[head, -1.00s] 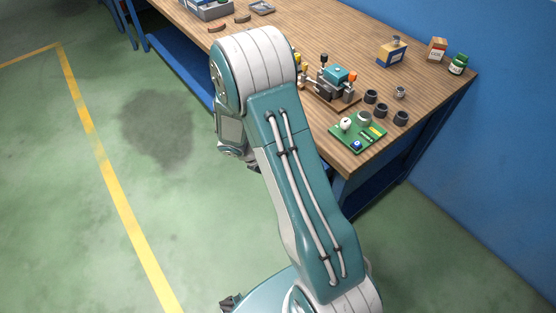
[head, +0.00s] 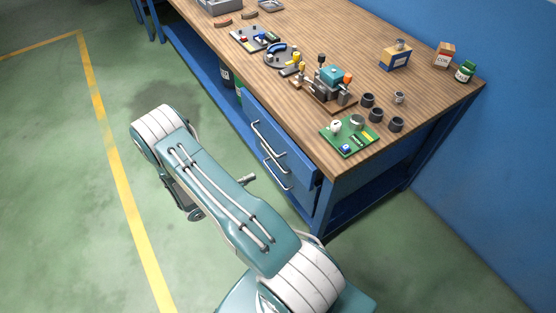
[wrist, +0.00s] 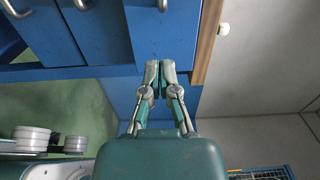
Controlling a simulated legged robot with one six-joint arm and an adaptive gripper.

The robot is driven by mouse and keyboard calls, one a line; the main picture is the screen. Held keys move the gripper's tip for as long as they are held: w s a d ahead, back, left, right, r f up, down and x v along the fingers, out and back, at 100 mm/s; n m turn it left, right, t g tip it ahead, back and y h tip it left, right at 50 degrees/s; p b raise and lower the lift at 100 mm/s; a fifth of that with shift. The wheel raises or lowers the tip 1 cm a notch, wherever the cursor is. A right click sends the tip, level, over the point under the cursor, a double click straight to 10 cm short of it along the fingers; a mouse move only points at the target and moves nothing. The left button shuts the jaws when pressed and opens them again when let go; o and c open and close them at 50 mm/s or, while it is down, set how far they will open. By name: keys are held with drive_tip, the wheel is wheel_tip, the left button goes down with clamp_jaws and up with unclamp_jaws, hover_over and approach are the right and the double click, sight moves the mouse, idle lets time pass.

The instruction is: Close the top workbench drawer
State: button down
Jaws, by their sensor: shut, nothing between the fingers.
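The blue top workbench drawer (head: 292,152) shows in the head view just under the wooden top, with a metal bar handle (head: 268,138). I cannot tell how far it stands out. In the wrist view the top drawer (wrist: 160,35) is the blue front nearest the wooden edge (wrist: 207,40), its handle (wrist: 163,5) cut by the frame. My gripper (wrist: 161,66) is shut and empty, its fingertips together near the end of that front. I cannot tell whether they touch it. In the head view my arm covers most of the gripper.
Another drawer front (wrist: 95,30) lies beside the top one in the wrist view. The workbench top (head: 300,115) carries a green circuit board (head: 350,137), dark cups (head: 376,115), and a small machine. The green floor left of the bench is clear. A blue wall stands behind.

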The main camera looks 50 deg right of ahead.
sight(289, 157)
drive_tip(key=x, duration=1.3)
drive_tip(key=x, duration=0.4)
drive_tip(key=shift+d, duration=0.35)
drive_tip(key=shift+a, duration=0.1)
drive_tip(key=v, duration=1.4)
